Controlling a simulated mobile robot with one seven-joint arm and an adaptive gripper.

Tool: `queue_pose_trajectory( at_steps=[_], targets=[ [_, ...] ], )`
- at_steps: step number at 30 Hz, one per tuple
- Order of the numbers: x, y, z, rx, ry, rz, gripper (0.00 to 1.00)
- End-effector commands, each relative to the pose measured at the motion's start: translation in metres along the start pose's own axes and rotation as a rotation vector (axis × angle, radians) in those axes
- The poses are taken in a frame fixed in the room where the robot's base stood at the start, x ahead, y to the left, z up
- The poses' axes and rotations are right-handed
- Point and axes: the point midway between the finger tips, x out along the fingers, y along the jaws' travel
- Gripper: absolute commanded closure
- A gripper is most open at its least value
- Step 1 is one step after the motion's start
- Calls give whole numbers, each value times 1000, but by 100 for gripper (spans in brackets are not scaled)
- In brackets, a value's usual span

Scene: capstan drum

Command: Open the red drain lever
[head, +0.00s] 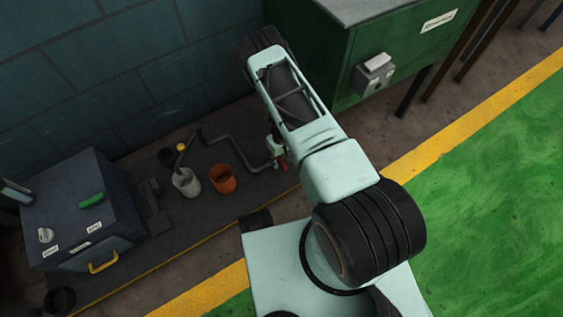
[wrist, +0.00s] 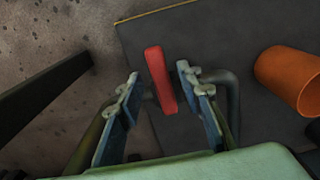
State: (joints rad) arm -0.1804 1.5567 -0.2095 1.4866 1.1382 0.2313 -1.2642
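The red drain lever (wrist: 161,80) is a flat red bar near the middle of the wrist view. It lies between the two fingers of my gripper (wrist: 158,74), with a gap showing on each side. My gripper is open, with blue pads facing inward. How far the fingertips are above or beyond the lever is hard to tell. In the head view a small red part of the lever (head: 284,163) shows beside my gripper (head: 276,150), at the end of a bent grey pipe (head: 240,155). The lever's mount is mostly hidden.
A dark box with a green handle (head: 91,200) and a yellow handle is farther left. A green cabinet (head: 400,45) is to the right. A teal wall (head: 120,65) stands behind.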

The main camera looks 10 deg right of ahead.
Motion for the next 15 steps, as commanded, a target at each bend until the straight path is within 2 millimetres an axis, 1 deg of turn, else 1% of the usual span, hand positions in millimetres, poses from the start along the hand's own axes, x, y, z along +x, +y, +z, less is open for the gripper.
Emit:
queue_pose_trajectory(
  at_steps=[1,3,11,15],
  targets=[
    [5,0,0,0,1,0,67],
    [7,0,0,0,1,0,67],
    [7,0,0,0,1,0,67],
    [7,0,0,0,1,0,81]
  ],
)
